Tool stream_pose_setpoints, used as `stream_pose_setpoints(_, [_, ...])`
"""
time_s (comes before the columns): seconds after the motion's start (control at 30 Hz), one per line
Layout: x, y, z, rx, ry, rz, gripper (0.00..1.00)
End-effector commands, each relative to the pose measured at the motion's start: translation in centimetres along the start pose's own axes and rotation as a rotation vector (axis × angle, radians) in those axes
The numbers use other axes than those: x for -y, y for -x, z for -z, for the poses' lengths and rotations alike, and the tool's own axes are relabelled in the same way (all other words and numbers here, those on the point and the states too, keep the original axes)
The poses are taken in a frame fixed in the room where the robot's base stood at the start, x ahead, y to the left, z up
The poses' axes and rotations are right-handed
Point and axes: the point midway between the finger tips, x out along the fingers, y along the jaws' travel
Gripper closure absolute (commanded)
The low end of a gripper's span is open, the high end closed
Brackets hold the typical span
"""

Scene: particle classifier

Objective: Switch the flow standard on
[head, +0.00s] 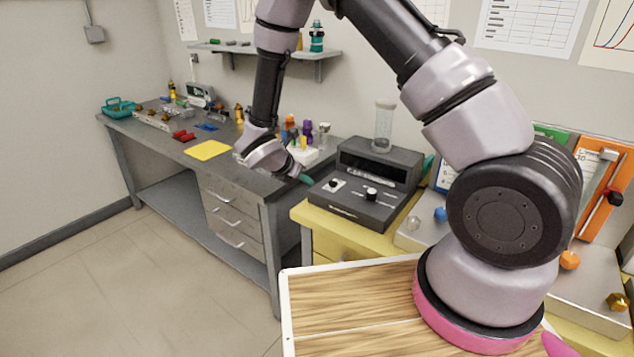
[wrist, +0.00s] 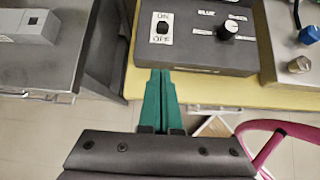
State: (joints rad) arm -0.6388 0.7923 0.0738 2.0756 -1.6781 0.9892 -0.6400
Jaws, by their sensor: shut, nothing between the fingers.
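The flow standard appears to be the dark grey box (head: 364,193) on the yellow bench. Its sloped front panel also shows in the wrist view (wrist: 190,55). On the panel is a black rocker switch (wrist: 162,28) on a white plate marked ON above and OFF below. It shows small in the head view (head: 333,184). I cannot tell which way the rocker is tipped. A black knob (wrist: 228,32) is to its right. My gripper (wrist: 160,73) has green fingers closed together and empty. Their tips are at the panel's near edge, below the switch in the wrist view; contact is unclear.
A clear glass cylinder (head: 383,127) stands behind the box. The grey bench (head: 147,133) is to the left, with a gap beside the yellow bench (head: 326,222). Blue (wrist: 309,34) and metal knobs on another unit are to the right. A pink curved part (wrist: 270,148) shows at lower right.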

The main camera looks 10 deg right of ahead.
Motion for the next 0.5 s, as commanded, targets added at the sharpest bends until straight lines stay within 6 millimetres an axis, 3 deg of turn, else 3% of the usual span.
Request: stream_pose_setpoints(0.5, [0.1,-10.0,-0.6,0.000,-0.005,0.003,1.00])
